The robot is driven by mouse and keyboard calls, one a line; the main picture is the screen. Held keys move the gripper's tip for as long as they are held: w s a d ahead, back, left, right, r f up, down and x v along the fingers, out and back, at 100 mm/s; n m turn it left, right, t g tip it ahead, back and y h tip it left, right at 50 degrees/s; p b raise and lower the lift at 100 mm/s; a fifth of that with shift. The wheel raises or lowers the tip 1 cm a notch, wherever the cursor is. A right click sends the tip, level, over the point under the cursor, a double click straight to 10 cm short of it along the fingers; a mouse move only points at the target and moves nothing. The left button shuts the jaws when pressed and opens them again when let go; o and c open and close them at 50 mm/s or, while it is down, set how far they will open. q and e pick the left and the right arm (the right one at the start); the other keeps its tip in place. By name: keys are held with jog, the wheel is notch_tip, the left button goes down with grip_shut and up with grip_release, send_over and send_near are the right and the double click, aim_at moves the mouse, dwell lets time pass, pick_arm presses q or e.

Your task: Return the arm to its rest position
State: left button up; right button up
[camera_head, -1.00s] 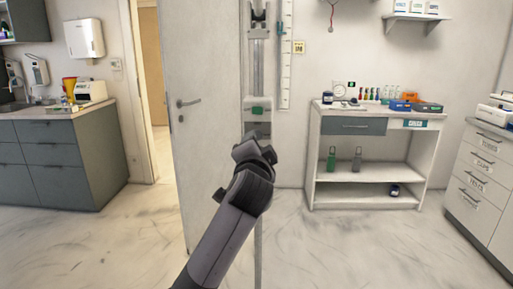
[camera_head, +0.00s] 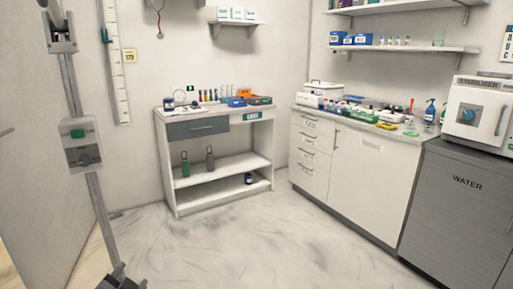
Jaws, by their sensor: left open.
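The rest of my left arm is out of the frame. My right gripper and right arm are not in view.
The metal pole (camera_head: 98,205) with a grey box (camera_head: 82,143) stands at left. A white shelf table (camera_head: 222,167) is at the back wall. A white cabinet (camera_head: 365,180) and a grey WATER unit (camera_head: 455,215) line the right. The middle floor (camera_head: 250,245) is clear.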

pick_arm(q)
jog(key=s+d+f+n+g+h, duration=0.1)
jog(key=s+d+f, duration=0.3)
jog(key=s+f, duration=0.5)
jog(key=s+d+f+n+g+h+p, duration=0.1)
jog(key=s+d+f+n+g+h, duration=0.1)
jog(key=s+f, duration=0.7)
jog(key=s+d+n+h, duration=0.1)
jog(key=s+h, duration=0.1)
jog(key=s, duration=0.3)
jog(key=shift+d+n+g, duration=0.3)
jog(key=shift+d, duration=0.1)
